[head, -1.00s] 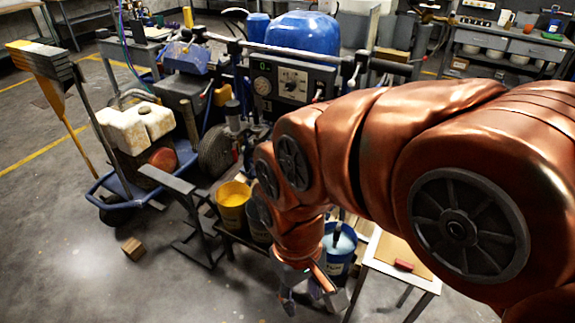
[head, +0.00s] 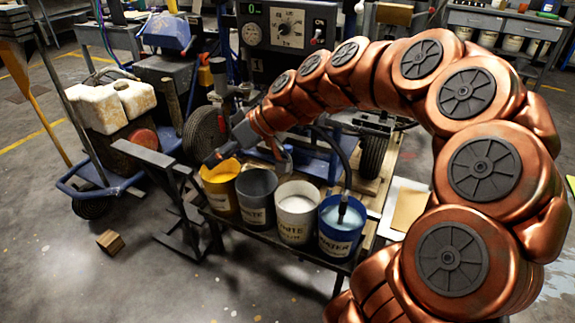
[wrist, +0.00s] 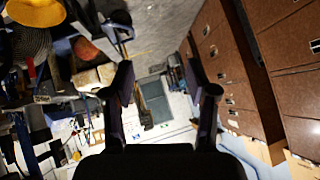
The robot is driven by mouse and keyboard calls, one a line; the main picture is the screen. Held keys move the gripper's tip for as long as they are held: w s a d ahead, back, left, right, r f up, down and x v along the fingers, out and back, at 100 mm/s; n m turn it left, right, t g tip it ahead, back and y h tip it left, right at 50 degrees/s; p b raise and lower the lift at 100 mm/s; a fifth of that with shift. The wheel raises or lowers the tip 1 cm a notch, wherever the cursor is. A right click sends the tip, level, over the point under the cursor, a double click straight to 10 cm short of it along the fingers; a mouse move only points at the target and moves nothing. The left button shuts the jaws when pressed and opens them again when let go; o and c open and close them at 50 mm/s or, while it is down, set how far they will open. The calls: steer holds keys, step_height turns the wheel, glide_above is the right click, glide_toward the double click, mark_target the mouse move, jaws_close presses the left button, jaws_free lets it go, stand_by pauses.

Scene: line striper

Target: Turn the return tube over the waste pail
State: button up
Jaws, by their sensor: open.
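Several pails stand in a row on a low dark stand in the head view: yellow (head: 223,190), dark grey (head: 256,200), white (head: 296,215) and blue (head: 341,228). The grey pail's lettering is too blurred to read surely as waste. A black hose (head: 345,165) bends down with its end in the blue pail; I cannot tell whether it is the return tube. My gripper (head: 250,155) is open and empty above the yellow and grey pails, apart from the hose. In the wrist view its two fingers (wrist: 165,90) are spread with nothing between them.
The striper's gauge panel (head: 288,25) and wheel (head: 207,135) stand behind the pails. A black metal stand (head: 180,195) is left of them, with a small wooden block (head: 110,241) on the floor. A blue cart (head: 95,185) stands farther left. Front-left floor is clear.

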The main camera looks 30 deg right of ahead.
steer(key=w+d+f+t+b, duration=0.2)
steer(key=w+d+f+b, duration=0.15)
steer(key=d, duration=0.35)
steer(key=w+d+f+t+b, duration=0.2)
steer(key=w+d+f+b, duration=0.15)
steer(key=d, duration=0.25)
steer(key=m+t+h+b, duration=0.3)
steer(key=h+b, duration=0.1)
glide_toward(289, 148)
steer(key=d+x, duration=0.1)
steer(key=x, duration=0.2)
steer(key=shift+a+b+x, duration=0.2)
steer(key=shift+b+x, duration=0.25)
steer(key=shift+x, duration=1.6)
steer(key=shift+a+b+x, duration=0.15)
steer(key=shift+b+x, duration=0.25)
steer(key=shift+x, duration=1.65)
steer(key=shift+s+r, duration=0.1)
steer(key=shift+c, duration=0.5)
jaws_close()
